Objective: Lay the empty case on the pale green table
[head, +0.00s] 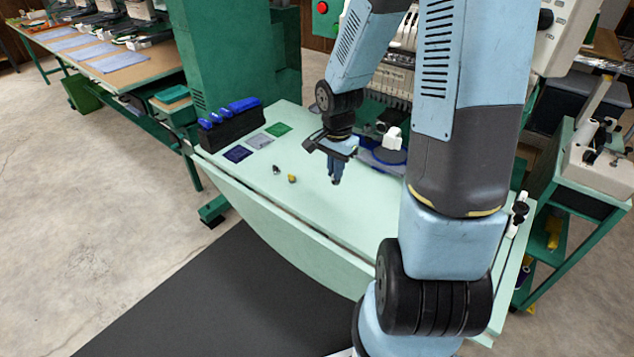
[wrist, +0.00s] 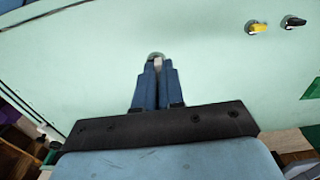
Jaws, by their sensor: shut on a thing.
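My gripper (head: 335,180) points down over the pale green table (head: 310,215), left of my arm in the head view. In the wrist view its two blue fingers (wrist: 157,70) are closed together on a small silvery round thing, which looks like the case (wrist: 156,55). Only its rounded edge shows past the fingertips; the fingers hide the rest, so I cannot see whether it is empty. In the head view the case cannot be made out. The gap between it and the tabletop is hard to judge.
A small yellow piece (head: 292,178) and a small dark piece (head: 276,169) lie on the table left of my gripper. Behind them are several flat colored squares (head: 260,140) and a black rack (head: 230,125) with blue tops. The front of the table is clear.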

